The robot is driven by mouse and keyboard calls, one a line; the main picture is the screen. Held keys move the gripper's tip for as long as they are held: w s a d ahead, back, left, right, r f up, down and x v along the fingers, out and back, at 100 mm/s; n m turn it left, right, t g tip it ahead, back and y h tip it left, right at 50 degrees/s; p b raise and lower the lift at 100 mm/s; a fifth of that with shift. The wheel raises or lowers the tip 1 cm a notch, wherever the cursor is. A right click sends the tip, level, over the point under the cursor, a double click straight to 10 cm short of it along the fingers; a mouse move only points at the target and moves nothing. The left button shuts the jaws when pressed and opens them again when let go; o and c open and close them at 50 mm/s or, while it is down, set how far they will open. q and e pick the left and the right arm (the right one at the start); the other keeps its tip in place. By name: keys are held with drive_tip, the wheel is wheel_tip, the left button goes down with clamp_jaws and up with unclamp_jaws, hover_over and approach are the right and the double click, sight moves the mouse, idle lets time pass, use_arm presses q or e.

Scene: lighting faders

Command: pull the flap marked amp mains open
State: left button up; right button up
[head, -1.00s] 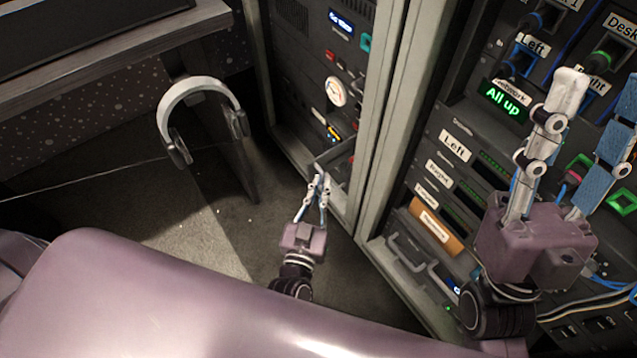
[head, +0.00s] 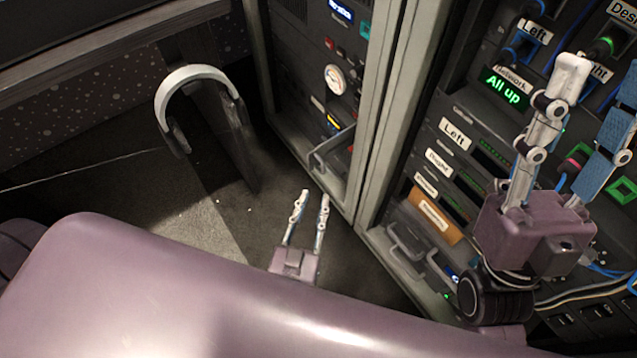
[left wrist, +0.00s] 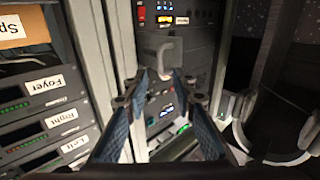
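A grey flap-like piece (head: 318,163) stands out from the lower part of the left rack in the head view. I cannot read a marking on it, so I cannot tell if it is the amp mains flap. In the left wrist view a grey loop-shaped piece (left wrist: 172,48) stands out from the dark panel beyond the fingertips. My left gripper (head: 315,194) is open and empty, below and apart from the grey piece; its blue-padded fingers (left wrist: 162,82) also show in the left wrist view. My right gripper (head: 602,75) is open, in front of the right rack.
The right rack has labelled units (head: 455,134), an "All up" display (head: 503,86) and cables. A pale rack post (head: 385,110) separates the two racks. Headphones (head: 200,76) hang at the left beside a desk (head: 110,50). Floor (head: 220,225) is clear left of the left gripper.

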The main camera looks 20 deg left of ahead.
use_arm(q)
drive_tip(key=s, duration=0.4)
drive_tip(key=shift+d, duration=0.15)
idle(0.4)
